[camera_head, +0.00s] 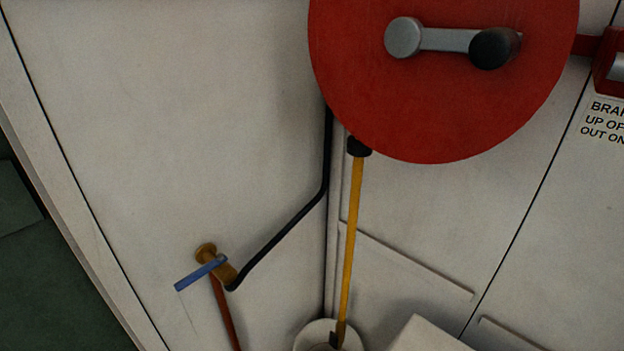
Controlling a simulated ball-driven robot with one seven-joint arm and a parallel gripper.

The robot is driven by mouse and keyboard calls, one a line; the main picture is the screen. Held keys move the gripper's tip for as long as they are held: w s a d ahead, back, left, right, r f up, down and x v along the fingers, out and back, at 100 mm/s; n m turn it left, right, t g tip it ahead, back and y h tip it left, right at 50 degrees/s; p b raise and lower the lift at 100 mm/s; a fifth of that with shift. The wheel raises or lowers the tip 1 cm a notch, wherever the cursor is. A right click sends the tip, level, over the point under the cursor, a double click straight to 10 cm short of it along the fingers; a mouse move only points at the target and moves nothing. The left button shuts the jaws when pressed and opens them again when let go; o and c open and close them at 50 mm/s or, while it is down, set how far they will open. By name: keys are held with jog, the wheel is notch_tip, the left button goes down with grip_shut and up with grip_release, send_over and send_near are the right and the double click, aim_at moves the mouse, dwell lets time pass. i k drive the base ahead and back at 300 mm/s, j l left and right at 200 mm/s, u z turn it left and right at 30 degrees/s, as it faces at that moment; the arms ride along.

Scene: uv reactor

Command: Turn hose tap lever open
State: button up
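The hose tap (219,266) is a brass fitting low on the left white wall panel. Its blue lever (200,273) slants from the upper right at the tap body down to the lower left. A black hose (285,237) runs from the tap up and right, then up the wall corner behind the reel. A reddish-brown pipe (226,315) goes down from the tap. My gripper is not in view.
A large red hose reel (440,110) with a grey crank and black knob (494,48) fills the upper middle. A yellow rod (350,240) hangs below it to a white round piece (318,334). A white block (428,336) stands at the bottom. The wall around the tap is clear.

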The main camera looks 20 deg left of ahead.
aim_at(220, 259)
jog(key=i+j+u, duration=0.15)
jog(key=u, duration=0.25)
jog(key=i+j+u, duration=0.2)
jog(key=u, duration=0.15)
jog(key=i+j+u, duration=0.2)
jog(key=u, duration=0.2)
